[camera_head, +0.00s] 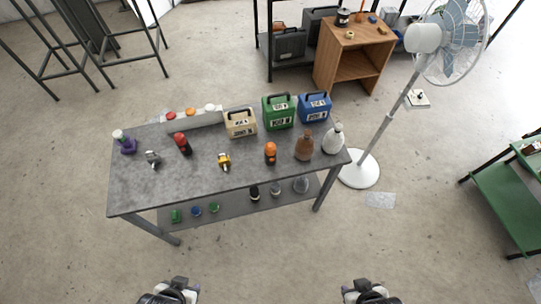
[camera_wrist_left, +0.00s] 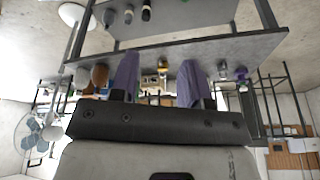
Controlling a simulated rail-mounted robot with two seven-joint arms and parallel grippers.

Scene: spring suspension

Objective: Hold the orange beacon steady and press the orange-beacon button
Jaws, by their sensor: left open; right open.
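The orange beacon (camera_head: 270,153) stands upright on the right half of the grey table (camera_head: 210,178). An orange button (camera_head: 190,111) sits between a red button (camera_head: 171,115) and a white button (camera_head: 209,107) on a long grey box at the table's back edge. My left gripper (camera_head: 172,290) is at the bottom of the head view, in front of the table and apart from everything. In the left wrist view its two purple fingers (camera_wrist_left: 158,82) are spread with nothing held; the beacon cannot be made out there. My right gripper (camera_head: 368,291) is open and empty, also short of the table.
Near the beacon stand a brown bottle (camera_head: 304,147), a white bottle (camera_head: 333,140) and a yellow-black item (camera_head: 224,161). A red item (camera_head: 182,144) stands before the buttons. Cream, green and blue cases line the back. A fan (camera_head: 360,168) stands right; the floor before the table is clear.

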